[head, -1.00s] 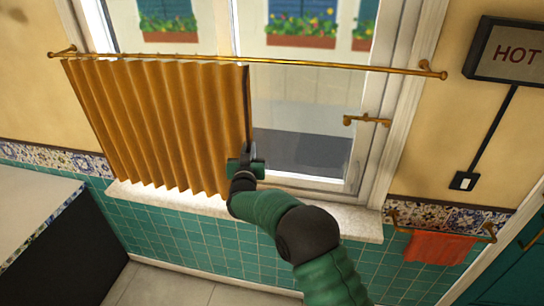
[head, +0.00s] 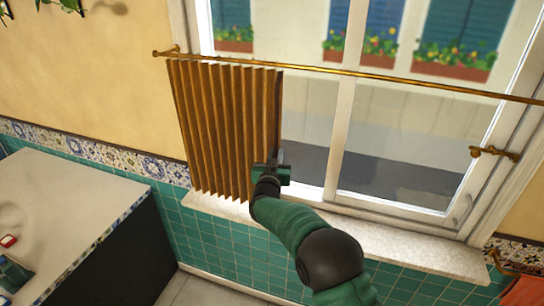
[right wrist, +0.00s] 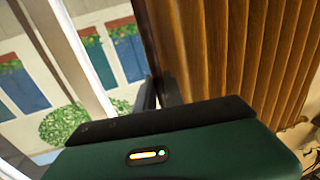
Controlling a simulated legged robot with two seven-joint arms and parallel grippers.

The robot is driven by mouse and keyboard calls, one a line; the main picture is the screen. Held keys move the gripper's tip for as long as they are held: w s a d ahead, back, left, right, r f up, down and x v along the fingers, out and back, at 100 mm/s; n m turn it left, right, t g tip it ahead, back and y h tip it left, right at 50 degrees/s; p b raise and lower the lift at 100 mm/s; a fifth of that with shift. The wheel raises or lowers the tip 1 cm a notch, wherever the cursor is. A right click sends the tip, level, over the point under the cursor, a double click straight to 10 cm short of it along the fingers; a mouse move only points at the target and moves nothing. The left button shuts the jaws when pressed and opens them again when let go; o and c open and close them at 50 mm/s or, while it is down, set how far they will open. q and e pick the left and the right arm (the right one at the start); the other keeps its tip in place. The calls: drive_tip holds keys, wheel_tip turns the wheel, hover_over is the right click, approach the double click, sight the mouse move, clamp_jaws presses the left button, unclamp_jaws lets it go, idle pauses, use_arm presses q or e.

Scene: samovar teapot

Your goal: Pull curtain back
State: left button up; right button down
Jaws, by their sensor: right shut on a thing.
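The orange-brown pleated curtain (head: 222,125) hangs from a brass rod (head: 360,74) across the window. It is bunched in tight folds at the left end of the rod, and the window to its right is uncovered. My right gripper (head: 278,162) is at the curtain's right edge, in its lower part, shut on that edge. In the right wrist view the curtain (right wrist: 235,50) fills the right side, with its dark edge by the gripper (right wrist: 150,95). My left gripper is in neither view.
A pale stone sill (head: 400,243) runs under the window. A brass window handle (head: 495,153) juts out at the right. A white-topped counter (head: 70,190) stands at the left, with a few items at its edge. An orange towel (head: 525,290) hangs at the lower right.

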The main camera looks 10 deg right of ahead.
drive_tip(key=shift+w+a+r, duration=0.1)
drive_tip(key=shift+a+r, duration=0.05)
drive_tip(key=shift+a, duration=0.05)
drive_tip(key=c, duration=1.6)
unclamp_jaws()
drive_tip(key=shift+o, duration=0.7)
drive_tip(key=shift+s+a+r, duration=0.1)
drive_tip(key=shift+s, duration=0.1)
drive_tip(key=b+v, duration=0.5)
drive_tip(key=v, duration=1.2)
drive_tip(key=shift+a, duration=0.2)
drive_tip(key=shift+w+d, duration=0.1)
